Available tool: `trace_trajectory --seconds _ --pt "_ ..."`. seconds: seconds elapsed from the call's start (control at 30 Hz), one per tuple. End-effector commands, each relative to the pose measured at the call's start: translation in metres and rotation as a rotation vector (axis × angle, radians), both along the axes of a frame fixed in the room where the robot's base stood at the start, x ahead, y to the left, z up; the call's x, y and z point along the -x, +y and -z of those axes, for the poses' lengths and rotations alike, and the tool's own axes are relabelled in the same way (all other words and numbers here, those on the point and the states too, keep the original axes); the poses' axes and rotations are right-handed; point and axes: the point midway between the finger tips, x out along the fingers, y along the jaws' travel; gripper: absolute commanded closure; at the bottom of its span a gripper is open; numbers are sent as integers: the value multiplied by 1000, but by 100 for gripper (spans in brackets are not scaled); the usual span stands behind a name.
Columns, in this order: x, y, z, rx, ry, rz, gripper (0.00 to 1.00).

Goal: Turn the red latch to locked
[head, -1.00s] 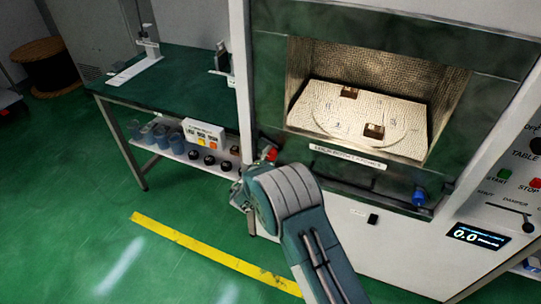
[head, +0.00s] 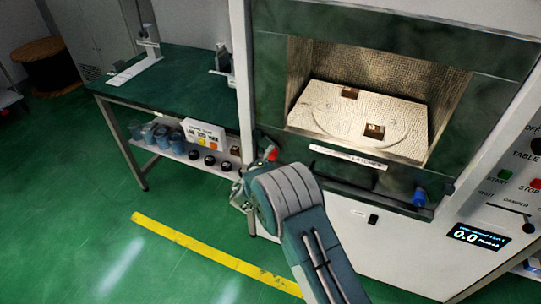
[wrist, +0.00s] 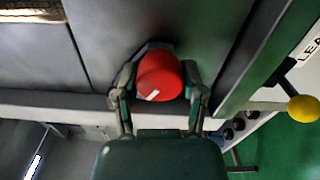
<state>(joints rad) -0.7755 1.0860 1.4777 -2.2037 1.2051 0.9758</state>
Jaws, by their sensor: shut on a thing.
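The red latch (wrist: 159,76) is a round red knob with a short white mark, on the dark front panel in the wrist view. My gripper (wrist: 158,92) has one finger on each side of the knob and is shut on it. In the head view a bit of the red latch (head: 272,154) shows at the lower left corner of the machine's opening. My arm covers most of the gripper there. The latch's pointing labels, if any, are not visible.
The machine's chamber stands open with two small brown blocks, one of them here (head: 374,131), on a pale plate (head: 335,110). A blue knob (head: 419,197) is at the lower right. A green table (head: 180,85) stands left. The yellow-striped floor is clear.

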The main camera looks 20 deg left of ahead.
Motion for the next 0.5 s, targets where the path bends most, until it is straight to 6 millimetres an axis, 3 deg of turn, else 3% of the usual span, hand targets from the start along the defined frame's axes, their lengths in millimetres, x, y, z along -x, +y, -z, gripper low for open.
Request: trace_trajectory --seconds 0.03,0.07,0.1,0.13,0.5 --pt "1 -2 5 4 11 2 94" --pt "1 -2 5 4 11 2 33" --pt "1 -2 5 4 11 2 15" --pt "1 -2 5 4 11 2 12" --pt "1 -1 2 2 4 2 12"
